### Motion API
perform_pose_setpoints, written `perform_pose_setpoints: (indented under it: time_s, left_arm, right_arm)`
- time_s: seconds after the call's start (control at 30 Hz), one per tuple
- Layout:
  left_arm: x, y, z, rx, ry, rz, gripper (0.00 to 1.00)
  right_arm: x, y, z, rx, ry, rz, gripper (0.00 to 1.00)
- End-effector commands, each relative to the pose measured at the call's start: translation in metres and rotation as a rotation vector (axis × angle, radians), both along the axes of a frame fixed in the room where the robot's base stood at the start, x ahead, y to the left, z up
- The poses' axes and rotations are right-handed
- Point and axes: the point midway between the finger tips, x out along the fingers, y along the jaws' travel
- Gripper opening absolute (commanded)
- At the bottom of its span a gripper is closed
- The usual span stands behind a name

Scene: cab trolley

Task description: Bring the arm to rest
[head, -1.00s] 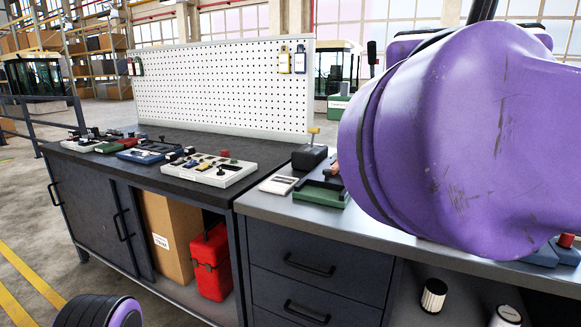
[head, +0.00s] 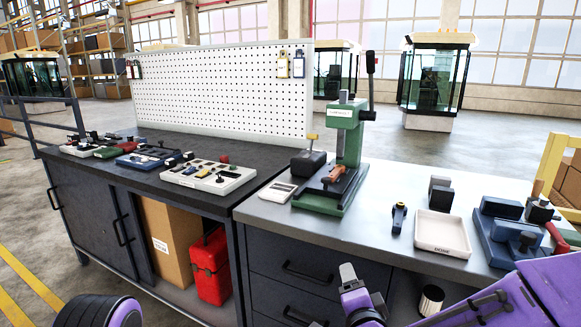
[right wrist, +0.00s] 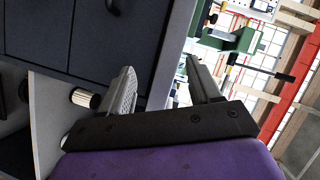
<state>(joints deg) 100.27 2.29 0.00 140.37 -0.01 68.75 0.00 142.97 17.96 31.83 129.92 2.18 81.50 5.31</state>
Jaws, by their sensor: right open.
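My right gripper (right wrist: 162,88) is open, with its two grey fingers apart and nothing between them in the right wrist view. In the head view it shows low in front of the steel bench (head: 388,222), at the bottom edge, below the bench top and apart from it. My purple right forearm comes in from the bottom right. My left gripper is out of view; only a rounded purple and black part of my left arm shows at bottom left.
A green press (head: 345,150) stands on the bench. A white tray (head: 443,233), a small dark tool (head: 399,217) and blue fixtures (head: 505,235) lie to its right. A dark bench (head: 130,172) with parts trays and a pegboard (head: 220,88) is left. A red case (head: 211,267) stands below.

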Motion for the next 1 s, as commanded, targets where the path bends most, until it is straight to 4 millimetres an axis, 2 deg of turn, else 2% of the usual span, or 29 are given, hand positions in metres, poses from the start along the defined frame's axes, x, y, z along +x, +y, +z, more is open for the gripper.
perform_pose_setpoints:
  time_s: [0.03, 0.1, 0.17, 0.2, 0.27, 0.3, 0.37, 0.4, 0.5, 0.6, 0.7, 0.8, 1.0]
  left_arm:
    - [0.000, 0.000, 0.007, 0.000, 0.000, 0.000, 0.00]
    - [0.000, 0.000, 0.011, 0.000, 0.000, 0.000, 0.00]
    - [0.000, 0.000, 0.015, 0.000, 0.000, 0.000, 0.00]
    - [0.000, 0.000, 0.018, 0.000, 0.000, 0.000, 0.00]
    - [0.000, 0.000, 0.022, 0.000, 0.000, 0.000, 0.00]
    - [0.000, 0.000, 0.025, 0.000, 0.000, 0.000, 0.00]
    - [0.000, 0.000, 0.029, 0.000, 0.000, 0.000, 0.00]
    - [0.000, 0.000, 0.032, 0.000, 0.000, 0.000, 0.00]
    - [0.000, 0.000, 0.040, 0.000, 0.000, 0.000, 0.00]
    - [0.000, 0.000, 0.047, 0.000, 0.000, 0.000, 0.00]
    - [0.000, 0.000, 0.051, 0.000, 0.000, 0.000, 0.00]
    - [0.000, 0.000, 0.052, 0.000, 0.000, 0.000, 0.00]
    - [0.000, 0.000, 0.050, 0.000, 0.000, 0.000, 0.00]
  right_arm:
    - [-0.011, -0.008, -0.035, -0.075, 0.091, 0.024, 0.63]
    - [-0.031, -0.022, -0.084, -0.171, 0.212, 0.057, 0.63]
    - [-0.053, -0.035, -0.122, -0.248, 0.319, 0.087, 0.63]
    - [-0.070, -0.045, -0.146, -0.296, 0.389, 0.108, 0.63]
    - [-0.098, -0.062, -0.179, -0.364, 0.496, 0.137, 0.63]
    - [-0.119, -0.073, -0.199, -0.405, 0.568, 0.157, 0.63]
    - [-0.152, -0.091, -0.225, -0.464, 0.675, 0.183, 0.63]
    - [-0.176, -0.104, -0.240, -0.500, 0.745, 0.198, 0.63]
    - [-0.235, -0.137, -0.266, -0.580, 0.906, 0.223, 0.63]
    - [-0.283, -0.162, -0.280, -0.642, 1.029, 0.240, 0.63]
    - [-0.316, -0.171, -0.289, -0.672, 1.107, 0.268, 0.63]
    - [-0.330, -0.171, -0.293, -0.669, 1.137, 0.282, 0.63]
    - [-0.331, -0.171, -0.295, -0.666, 1.139, 0.282, 0.63]
